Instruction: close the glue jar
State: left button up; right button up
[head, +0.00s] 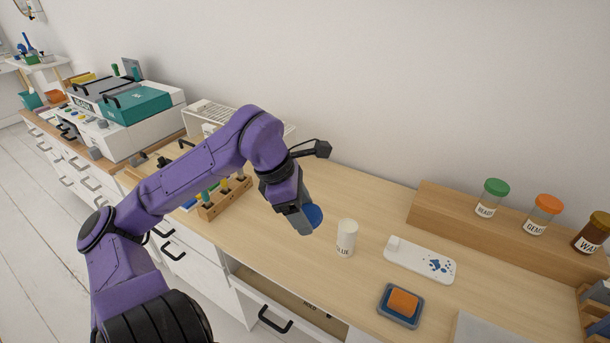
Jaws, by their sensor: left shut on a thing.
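The glue jar (346,238) is a white cylinder with a partly readable dark label. It stands upright on the wooden desk and no coloured lid shows on it. My left gripper (304,218) is shut on a round blue lid (315,214), which looks tilted. The gripper and lid are just left of the jar, apart from it in the picture. The fingers partly hide the lid. My right gripper is not in view.
A white tray (420,260) with blue dots and a blue dish (387,309) with an orange sponge (403,302) lie right of the jar. Lidded jars stand on a wooden riser (455,211) behind. A wooden block (228,204) holding bottles is left. A drawer (290,303) is open below.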

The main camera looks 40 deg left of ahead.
pick_arm(q)
jog(key=shift+w+a+f+m+g+h, duration=0.1)
jog(key=shift+w+a+m+g+h, duration=0.1)
jog(key=shift+m, duration=0.25)
jog(key=shift+w+a+m+g+h, duration=0.1)
jog(key=shift+m+g, duration=0.1)
jog(key=shift+m, duration=0.25)
jog(key=shift+w+f+m+g, duration=0.1)
jog(key=shift+w+m+g, duration=0.1)
jog(key=shift+m, duration=0.4)
jog(key=shift+w+m+g, duration=0.1)
jog(key=shift+m+g, duration=0.1)
jog(key=shift+m, duration=0.4)
jog(key=w+d+f+m+g, duration=0.2)
jog(key=w+d+m+g, duration=0.1)
jog(key=d+m, duration=0.4)
jog(key=w+d+f+m+g+y, duration=0.1)
jog(key=w+d+f+m+g, duration=0.1)
jog(key=d+m, duration=0.5)
jog(key=w+m+g, duration=0.1)
jog(key=w+m, duration=0.1)
jog(key=m, duration=0.2)
jog(key=shift+d+f+m, duration=0.15)
jog(key=shift+f+m, duration=0.05)
jog(key=shift+m, duration=0.2)
